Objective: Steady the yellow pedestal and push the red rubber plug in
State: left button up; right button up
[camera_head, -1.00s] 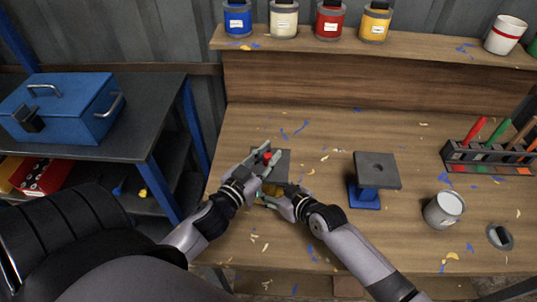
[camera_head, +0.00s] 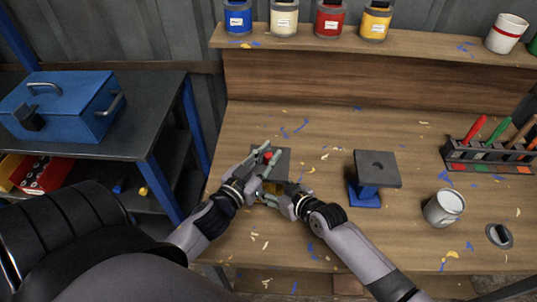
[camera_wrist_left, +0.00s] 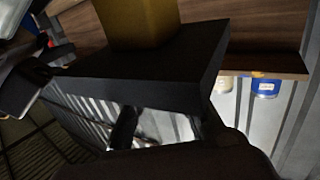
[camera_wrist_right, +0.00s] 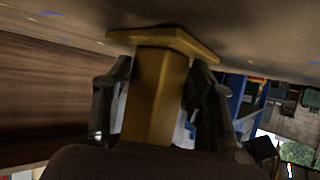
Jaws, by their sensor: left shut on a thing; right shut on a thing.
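The yellow pedestal (camera_wrist_right: 155,95) stands on the bench with a dark square top plate (camera_head: 284,160). My right gripper (camera_wrist_right: 150,105) is shut on its yellow column, one finger on each side. The pedestal's dark plate (camera_wrist_left: 150,70) and yellow column (camera_wrist_left: 138,20) also fill much of the left wrist view. The red rubber plug (camera_head: 267,154) shows as a small red spot at the top plate. My left gripper (camera_head: 268,158) is over the plate with its fingers around the plug, shut on it. The plug's lower end and the hole under it are hidden.
A blue pedestal (camera_head: 367,182) with a dark holed top stands to the right. A grey can (camera_head: 443,208), a dark round item (camera_head: 499,236) and a tool rack (camera_head: 490,157) are farther right. Paint jars line the back shelf. The bench between shows chips and clear room.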

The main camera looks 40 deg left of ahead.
pick_arm(q)
jog(key=o, duration=0.9)
jog(key=shift+f, duration=0.25)
jog(key=shift+s+f, duration=0.1)
jog(key=shift+s, duration=0.45)
pick_arm(e)
jog(key=shift+c, duration=1.1)
pick_arm(q)
jog(key=shift+s+d+r, duration=0.1)
jog(key=shift+s+r, duration=0.1)
jog(key=shift+s, duration=1.6)
jog(key=shift+s+d+r, duration=0.1)
jog(key=shift+s+r, duration=0.1)
jog(key=shift+s, duration=1.65)
jog(key=shift+s+r, duration=0.2)
jog(key=shift+s, duration=1.6)
pick_arm(e)
jog(key=o, duration=0.9)
jog(key=shift+o, duration=0.2)
